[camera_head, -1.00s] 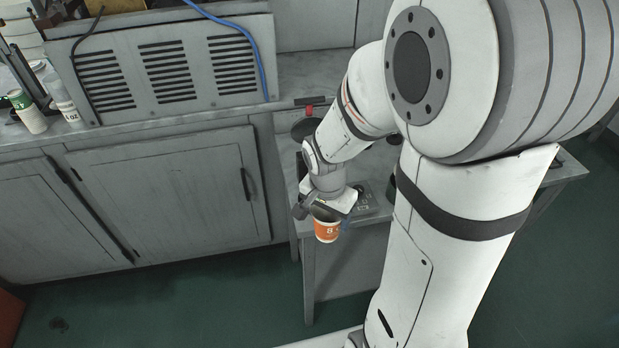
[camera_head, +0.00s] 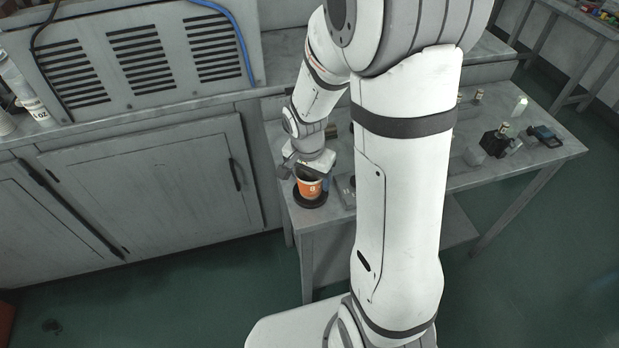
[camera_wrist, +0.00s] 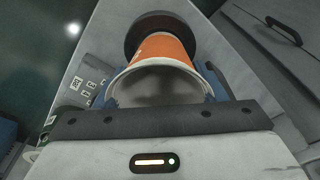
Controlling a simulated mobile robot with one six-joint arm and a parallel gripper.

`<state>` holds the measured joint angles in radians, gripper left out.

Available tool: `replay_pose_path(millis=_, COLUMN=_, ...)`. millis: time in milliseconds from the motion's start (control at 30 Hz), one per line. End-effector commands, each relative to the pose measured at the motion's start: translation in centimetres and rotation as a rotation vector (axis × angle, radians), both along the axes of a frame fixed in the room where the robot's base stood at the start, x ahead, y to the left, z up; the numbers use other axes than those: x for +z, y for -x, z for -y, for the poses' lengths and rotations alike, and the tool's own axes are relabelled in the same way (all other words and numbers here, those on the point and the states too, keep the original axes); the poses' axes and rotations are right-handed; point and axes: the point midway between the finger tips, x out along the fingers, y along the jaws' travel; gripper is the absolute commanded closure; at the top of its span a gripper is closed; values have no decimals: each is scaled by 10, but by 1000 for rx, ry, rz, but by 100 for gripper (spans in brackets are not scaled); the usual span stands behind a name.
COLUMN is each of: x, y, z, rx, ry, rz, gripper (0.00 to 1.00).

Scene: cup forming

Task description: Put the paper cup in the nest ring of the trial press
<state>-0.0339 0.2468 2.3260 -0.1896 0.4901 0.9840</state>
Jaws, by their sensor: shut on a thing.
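The paper cup (camera_head: 310,188) is orange with a white rim and mouth up; it also shows in the wrist view (camera_wrist: 167,50), where I look partly into its pale inside. My gripper (camera_head: 311,182) is shut on the cup, with blue fingertips on both sides of it in the wrist view (camera_wrist: 163,86). A dark round ring (camera_head: 312,205), which looks like the press's nest ring, lies under the cup near the table corner; it also shows behind the cup's base in the wrist view (camera_wrist: 133,38). I cannot tell whether the base is inside the ring or just above it.
The grey table (camera_head: 310,228) ends close in front of the ring. A small panel (camera_head: 346,190) is right of it. Small bottles and a dark device (camera_head: 495,142) stand farther right. A grey cabinet (camera_head: 150,190) is at left, under a vented box (camera_head: 140,60).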

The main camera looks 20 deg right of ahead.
Motion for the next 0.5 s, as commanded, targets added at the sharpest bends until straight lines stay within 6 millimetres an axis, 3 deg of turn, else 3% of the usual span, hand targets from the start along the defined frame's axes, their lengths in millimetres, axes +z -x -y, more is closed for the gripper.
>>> replay_pose_path(millis=167, x=-3, y=2, z=0, rx=1, ry=0, rz=-6, gripper=75)
replay_pose_path(millis=200, x=-3, y=2, z=0, rx=1, ry=-1, rz=-6, gripper=34)
replay_pose_path(millis=433, x=-2, y=1, z=0, rx=0, ry=-1, rz=-5, gripper=15)
replay_pose_path(millis=500, x=-2, y=1, z=0, rx=0, ry=-1, rz=-5, gripper=14)
